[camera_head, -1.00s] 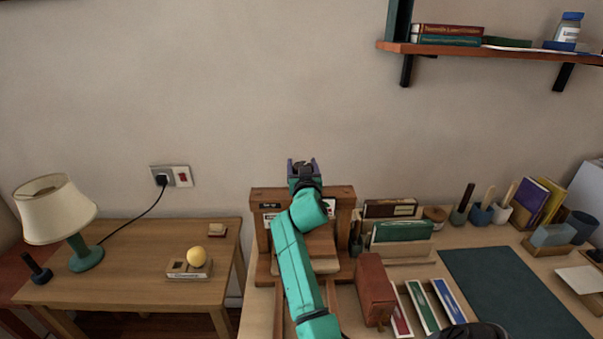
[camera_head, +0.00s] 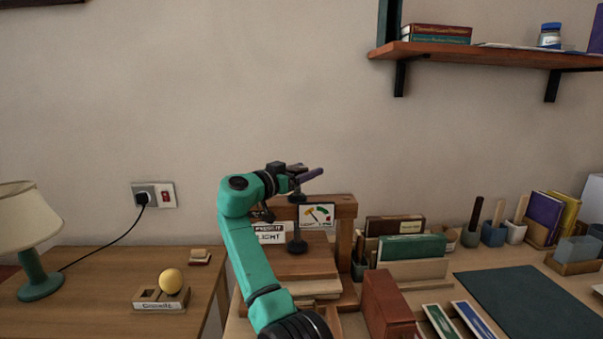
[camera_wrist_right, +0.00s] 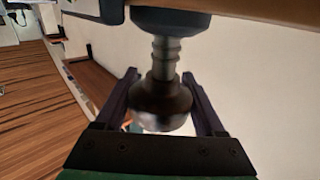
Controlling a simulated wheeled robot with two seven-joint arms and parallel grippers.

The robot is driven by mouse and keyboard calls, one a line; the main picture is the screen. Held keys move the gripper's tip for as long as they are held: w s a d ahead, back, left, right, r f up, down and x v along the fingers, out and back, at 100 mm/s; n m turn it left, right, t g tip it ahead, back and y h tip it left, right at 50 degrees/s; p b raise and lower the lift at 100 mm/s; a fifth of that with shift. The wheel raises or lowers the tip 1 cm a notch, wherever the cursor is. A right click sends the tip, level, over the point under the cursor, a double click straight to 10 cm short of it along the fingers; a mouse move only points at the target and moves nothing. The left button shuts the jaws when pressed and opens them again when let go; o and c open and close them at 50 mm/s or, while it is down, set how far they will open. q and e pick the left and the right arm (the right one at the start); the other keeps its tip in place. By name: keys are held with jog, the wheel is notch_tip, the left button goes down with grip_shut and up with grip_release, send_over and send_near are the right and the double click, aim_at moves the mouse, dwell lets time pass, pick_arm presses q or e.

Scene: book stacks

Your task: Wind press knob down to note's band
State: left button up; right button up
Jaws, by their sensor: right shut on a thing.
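The wooden book press (camera_head: 346,212) stands at the left end of the desk. Its dark knob (camera_wrist_right: 160,104) and ribbed metal screw (camera_wrist_right: 165,55) show in the right wrist view. My right gripper (camera_head: 304,174) is above the press, with its purple fingers shut on the knob from both sides. The screw's dark foot (camera_head: 297,246) is over the wooden boards (camera_head: 298,264) in the press; whether it touches them is unclear. A gauge card (camera_head: 318,215) with coloured bands and a needle is on the press. The note (camera_head: 269,233) beside it appears to read "LIGHT", partly covered. My left gripper is out of view.
A red-brown box (camera_head: 387,305) stands close at the press's right. Books in a holder (camera_head: 410,270) are behind it. A dark green mat (camera_head: 525,300) covers clear desk on the right. A lamp (camera_head: 38,275) and yellow ball (camera_head: 171,281) are on the left table.

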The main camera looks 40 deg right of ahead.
jog(key=shift+s+d+r+m+g+p, duration=0.15)
jog(key=shift+m+g+p, duration=0.2)
jog(key=shift+g, duration=0.3)
jog(key=shift+s+a+r+m+g+p, duration=0.1)
jog(key=shift+r+m+g+p, duration=0.1)
jog(key=shift+m+g, duration=0.35)
jog(key=shift+g, duration=0.3)
jog(key=o, duration=1.3)
jog(key=shift+d, duration=0.1)
jog(key=shift+o, duration=0.2)
jog(key=shift+d+f, duration=0.15)
jog(key=shift+f, duration=0.05)
jog(key=shift+a+f, duration=0.1)
jog(key=shift+a, duration=0.35)
jog(key=a+b, duration=0.1)
jog(key=a, duration=1.2)
jog(key=shift+a+b, duration=0.35)
jog(key=shift+b, duration=0.05)
jog(key=shift+w, duration=0.15)
